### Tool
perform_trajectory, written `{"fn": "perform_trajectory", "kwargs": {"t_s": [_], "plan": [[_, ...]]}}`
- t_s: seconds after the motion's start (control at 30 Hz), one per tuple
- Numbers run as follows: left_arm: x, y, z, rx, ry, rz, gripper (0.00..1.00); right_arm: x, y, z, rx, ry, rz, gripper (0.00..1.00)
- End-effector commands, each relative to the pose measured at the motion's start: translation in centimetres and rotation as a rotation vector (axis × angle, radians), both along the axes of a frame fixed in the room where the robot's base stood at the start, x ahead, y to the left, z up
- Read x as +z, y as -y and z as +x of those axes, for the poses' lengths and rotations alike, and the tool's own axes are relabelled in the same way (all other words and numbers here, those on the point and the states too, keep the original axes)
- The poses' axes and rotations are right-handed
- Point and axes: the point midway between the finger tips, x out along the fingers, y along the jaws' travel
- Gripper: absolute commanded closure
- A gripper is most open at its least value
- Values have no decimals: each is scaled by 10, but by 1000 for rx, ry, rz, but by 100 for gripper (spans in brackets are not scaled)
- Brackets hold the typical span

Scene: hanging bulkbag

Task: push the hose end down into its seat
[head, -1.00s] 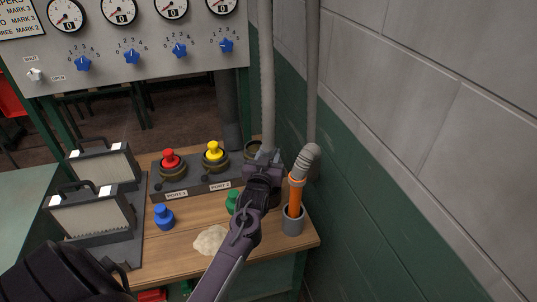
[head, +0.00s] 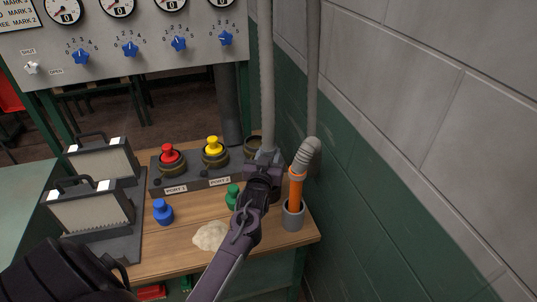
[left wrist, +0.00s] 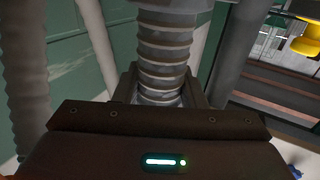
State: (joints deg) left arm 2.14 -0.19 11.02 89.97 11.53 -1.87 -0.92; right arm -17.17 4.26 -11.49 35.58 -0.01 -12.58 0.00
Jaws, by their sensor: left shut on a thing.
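My left gripper (head: 267,158) is shut around a grey ribbed hose (head: 267,85) that hangs straight down at the right end of the port block. The left wrist view shows the same hose (left wrist: 165,50) upright between the fingers. The hose's lower end is hidden behind the gripper. A dark round seat (head: 253,145) shows partly, just left of the fingers; I cannot tell whether the hose end is in it. My right gripper is not in view.
A second hose with an orange end (head: 296,188) stands in a grey cup (head: 293,216) close on the right, near the wall. Red (head: 170,155) and yellow (head: 213,147) caps sit on the ports. Blue (head: 162,211) and green (head: 233,196) bottles and a pale spill (head: 209,236) are on the table.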

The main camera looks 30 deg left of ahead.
Motion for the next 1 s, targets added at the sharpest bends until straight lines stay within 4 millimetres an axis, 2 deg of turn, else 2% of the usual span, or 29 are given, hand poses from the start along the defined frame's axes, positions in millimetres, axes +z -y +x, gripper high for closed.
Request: {"fn": "perform_trajectory", "kwargs": {"t_s": [0.37,1.0], "plan": [[0,0,0,0,1,0,100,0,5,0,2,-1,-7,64],[-15,0,0,0,2,1,100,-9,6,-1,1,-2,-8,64]]}}
